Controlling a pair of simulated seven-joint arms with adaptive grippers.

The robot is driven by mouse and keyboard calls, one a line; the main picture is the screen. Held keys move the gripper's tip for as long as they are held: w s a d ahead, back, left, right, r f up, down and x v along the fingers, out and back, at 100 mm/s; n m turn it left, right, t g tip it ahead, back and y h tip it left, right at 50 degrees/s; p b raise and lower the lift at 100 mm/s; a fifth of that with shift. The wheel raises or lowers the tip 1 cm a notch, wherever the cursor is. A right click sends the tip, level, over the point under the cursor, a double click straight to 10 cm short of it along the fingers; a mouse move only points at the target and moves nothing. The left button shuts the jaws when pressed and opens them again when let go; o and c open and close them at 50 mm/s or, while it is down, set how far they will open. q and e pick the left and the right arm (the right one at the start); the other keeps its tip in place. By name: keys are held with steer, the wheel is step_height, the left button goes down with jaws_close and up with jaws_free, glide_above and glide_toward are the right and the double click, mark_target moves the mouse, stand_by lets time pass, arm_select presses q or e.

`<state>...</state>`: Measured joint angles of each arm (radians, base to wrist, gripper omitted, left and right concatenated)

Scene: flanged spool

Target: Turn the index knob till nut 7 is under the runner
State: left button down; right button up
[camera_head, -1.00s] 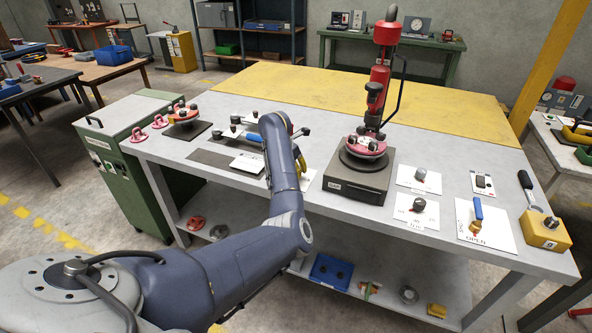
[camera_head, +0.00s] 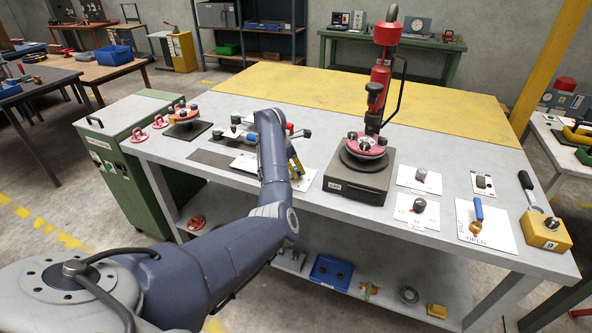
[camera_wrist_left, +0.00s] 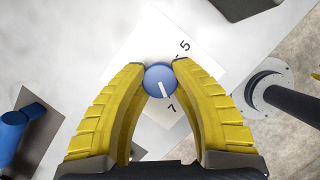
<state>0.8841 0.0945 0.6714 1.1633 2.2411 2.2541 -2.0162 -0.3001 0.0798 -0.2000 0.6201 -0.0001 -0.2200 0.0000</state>
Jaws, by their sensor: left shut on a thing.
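The index knob (camera_wrist_left: 159,80) is round and blue in the left wrist view, on a white card (camera_wrist_left: 140,45) printed with 5 and 7. A white mark on its face points down, roughly toward the 7. My left gripper (camera_wrist_left: 159,69) is shut on the knob, one yellow finger on each side. In the head view my left gripper (camera_head: 295,166) is partly behind my arm, which hides the knob. The red flanged spool (camera_head: 367,144) with dark nuts sits on a grey base, under the red runner (camera_head: 379,75). Nut numbers are too small to read. My right gripper is not in view.
Right of the base (camera_head: 357,184) are cards with dark knobs, a blue-handled valve card (camera_head: 488,236) and a yellow box (camera_head: 546,231). A black cylinder (camera_wrist_left: 290,100) is right of the gripper in the wrist view.

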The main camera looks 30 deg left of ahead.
arm_select(q)
steer(key=shift+f, duration=0.1)
steer(key=c, duration=0.9)
jaws_free()
steer(key=shift+c, duration=0.2)
steer(key=v, duration=1.2)
